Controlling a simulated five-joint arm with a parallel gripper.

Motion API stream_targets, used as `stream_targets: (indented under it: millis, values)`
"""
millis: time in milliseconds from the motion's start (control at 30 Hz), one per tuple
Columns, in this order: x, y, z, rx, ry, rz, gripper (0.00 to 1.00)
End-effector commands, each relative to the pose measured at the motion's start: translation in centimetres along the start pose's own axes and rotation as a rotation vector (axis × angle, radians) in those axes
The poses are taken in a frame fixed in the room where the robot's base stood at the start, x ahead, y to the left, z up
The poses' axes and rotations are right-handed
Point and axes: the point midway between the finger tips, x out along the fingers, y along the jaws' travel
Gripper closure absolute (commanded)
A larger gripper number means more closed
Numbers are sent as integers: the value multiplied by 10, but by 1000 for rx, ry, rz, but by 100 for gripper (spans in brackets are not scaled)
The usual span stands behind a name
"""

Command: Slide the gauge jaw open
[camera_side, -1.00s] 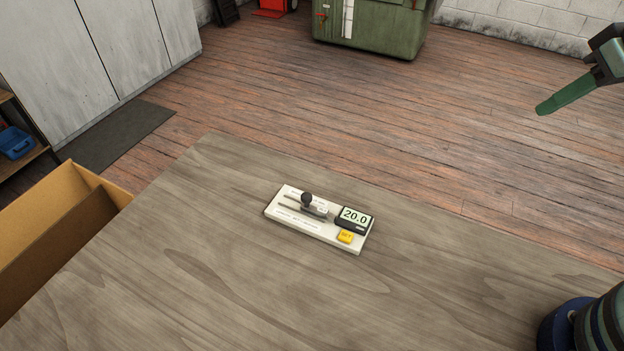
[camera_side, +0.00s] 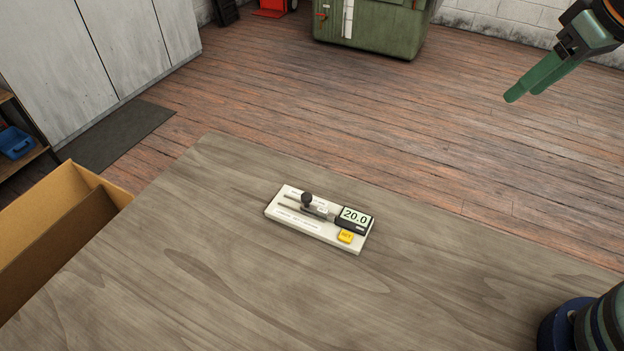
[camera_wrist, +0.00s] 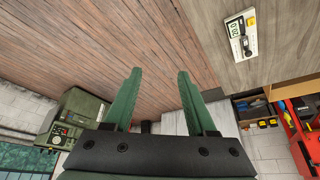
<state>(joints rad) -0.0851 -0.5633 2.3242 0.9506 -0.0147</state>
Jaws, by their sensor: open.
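The gauge (camera_side: 320,220) is a white board lying on the wooden table, with a display reading 20.0 (camera_side: 355,216) and a yellow button (camera_side: 346,236). Its jaw, with a black round knob (camera_side: 306,199), sits on a dark rail toward the board's left half. My gripper (camera_side: 524,97) has green fingers and hangs in the air at the upper right, well away from the gauge. In the wrist view my gripper (camera_wrist: 160,75) is open with nothing between its fingers. The gauge (camera_wrist: 241,35) shows there at the upper right.
The wooden table (camera_side: 200,260) is clear around the gauge. An open cardboard box (camera_side: 85,205) stands at the table's left edge. A green machine (camera_side: 370,28) and grey cabinets (camera_side: 90,50) stand far back on the plank floor.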

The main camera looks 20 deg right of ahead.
Motion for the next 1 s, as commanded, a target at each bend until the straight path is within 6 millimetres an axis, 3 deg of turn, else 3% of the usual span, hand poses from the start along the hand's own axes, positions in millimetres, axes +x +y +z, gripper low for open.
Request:
stream_targets:
  millis: [200, 500, 800, 1000]
  values:
    - [12, -51, -50, -153, -103, -55, 43]
    - [52, -140, -93, -364, -233, -109, 43]
    - [110, -240, -94, -572, -355, -143, 43]
    - [135, -281, -81, -656, -400, -152, 43]
